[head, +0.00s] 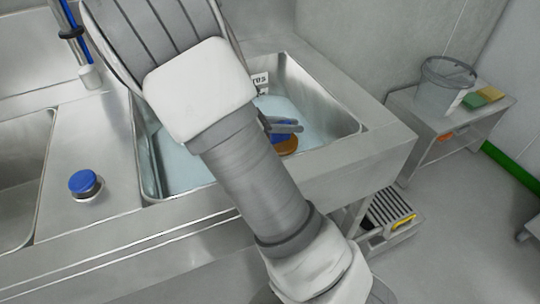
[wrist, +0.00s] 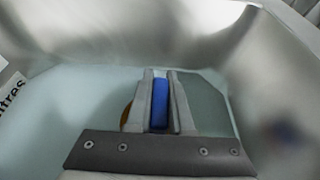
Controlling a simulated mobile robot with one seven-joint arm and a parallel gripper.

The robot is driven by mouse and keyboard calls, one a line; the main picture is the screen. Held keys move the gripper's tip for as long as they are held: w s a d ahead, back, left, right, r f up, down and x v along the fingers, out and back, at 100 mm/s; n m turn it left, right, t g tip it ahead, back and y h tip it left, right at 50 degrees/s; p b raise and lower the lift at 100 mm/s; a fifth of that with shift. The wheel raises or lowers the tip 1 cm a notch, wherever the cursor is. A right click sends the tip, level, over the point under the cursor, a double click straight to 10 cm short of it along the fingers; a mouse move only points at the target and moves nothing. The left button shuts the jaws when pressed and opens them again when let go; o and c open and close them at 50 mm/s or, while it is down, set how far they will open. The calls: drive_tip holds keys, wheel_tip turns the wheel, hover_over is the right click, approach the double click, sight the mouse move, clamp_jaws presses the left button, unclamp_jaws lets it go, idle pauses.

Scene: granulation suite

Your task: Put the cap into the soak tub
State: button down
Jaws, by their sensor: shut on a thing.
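A steel basin (head: 325,95) holding pale blue liquid, which looks like the soak tub, lies in the right part of the counter. My gripper (head: 292,127) is inside the basin's outline, over the liquid. In the wrist view my gripper (wrist: 160,78) is shut on a blue cap (wrist: 160,104), seen edge-on between the two fingers. In the head view the cap is mostly hidden by my arm and fingers. An orange-brown round thing (head: 288,147) shows just below the fingers in the basin. Whether the cap touches the liquid cannot be told.
A blue-topped round item (head: 84,184) stands on the counter left of the basin. Another basin (head: 20,180) lies at the far left. A side table (head: 452,124) at right carries a clear bucket (head: 445,86) and green and yellow pads. A grated step (head: 390,212) is on the floor.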

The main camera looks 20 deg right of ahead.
wheel_tip(320, 180, down, 8)
drive_tip(key=b, duration=0.3)
drive_tip(key=shift+r, duration=0.1)
drive_tip(key=shift+f, duration=0.2)
drive_tip(key=c, duration=0.8)
unclamp_jaws()
drive_tip(key=shift+r, duration=0.2)
drive_tip(key=p+v, duration=0.2)
drive_tip(key=v, duration=0.4)
drive_tip(key=shift+a+r+p, duration=0.15)
drive_tip(key=shift+r+p, duration=0.05)
drive_tip(key=shift+p, duration=0.2)
drive_tip(key=shift+a+r, duration=0.1)
drive_tip(key=shift+a, duration=0.5)
